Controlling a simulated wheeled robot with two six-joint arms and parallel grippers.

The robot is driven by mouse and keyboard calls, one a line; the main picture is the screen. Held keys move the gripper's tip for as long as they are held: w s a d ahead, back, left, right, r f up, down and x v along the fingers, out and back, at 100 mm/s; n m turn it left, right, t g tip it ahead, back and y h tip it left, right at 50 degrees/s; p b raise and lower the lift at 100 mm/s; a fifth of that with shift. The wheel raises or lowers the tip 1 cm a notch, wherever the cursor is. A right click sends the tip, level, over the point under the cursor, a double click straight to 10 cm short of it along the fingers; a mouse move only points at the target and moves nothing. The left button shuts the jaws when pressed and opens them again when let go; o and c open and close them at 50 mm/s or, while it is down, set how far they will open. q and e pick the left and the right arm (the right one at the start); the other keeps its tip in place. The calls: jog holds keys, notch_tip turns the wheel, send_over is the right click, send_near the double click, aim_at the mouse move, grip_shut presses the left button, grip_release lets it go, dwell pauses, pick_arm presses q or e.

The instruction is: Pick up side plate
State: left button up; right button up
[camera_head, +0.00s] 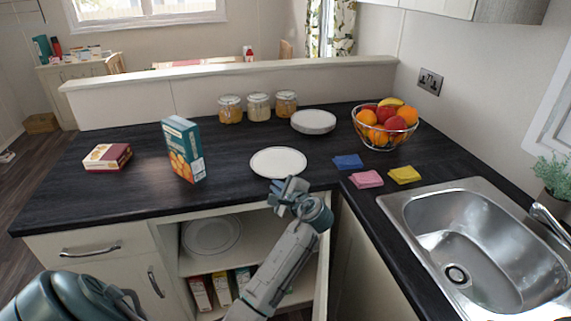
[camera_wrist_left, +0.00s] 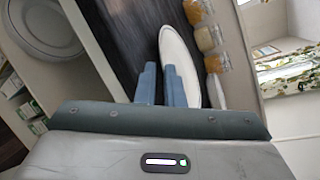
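The side plate (camera_head: 278,161) is a round white plate near the front edge of the dark counter, left of the corner. My left gripper (camera_head: 287,187) is at its front rim, coming from below right. In the left wrist view the two blue fingers (camera_wrist_left: 161,85) stand close together with a narrow gap. My right gripper is not in view.
A stack of plates (camera_head: 313,121), several glass jars (camera_head: 258,107) and a fruit bowl (camera_head: 385,126) stand behind. A teal carton (camera_head: 183,149) is left. Folded cloths (camera_head: 366,179) and the sink (camera_head: 480,240) are right. An open cupboard below holds a large plate (camera_head: 212,235).

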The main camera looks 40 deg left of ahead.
pick_arm(q)
send_near(260, 174)
jog(key=x, duration=0.3)
jog(key=shift+d+f+p, duration=0.1)
jog(key=shift+p, duration=0.3)
jog(key=shift+w+a, duration=0.15)
jog(key=shift+a, duration=0.15)
jog(key=p+x, duration=0.1)
jog(key=x, duration=0.2)
jog(key=shift+a+p, duration=0.3)
jog(key=shift+p, duration=0.05)
jog(key=shift+w+a+f, duration=0.15)
jog(key=shift+w+a, duration=0.05)
jog(key=shift+a, duration=0.2)
jog(key=shift+d, duration=0.15)
grip_shut()
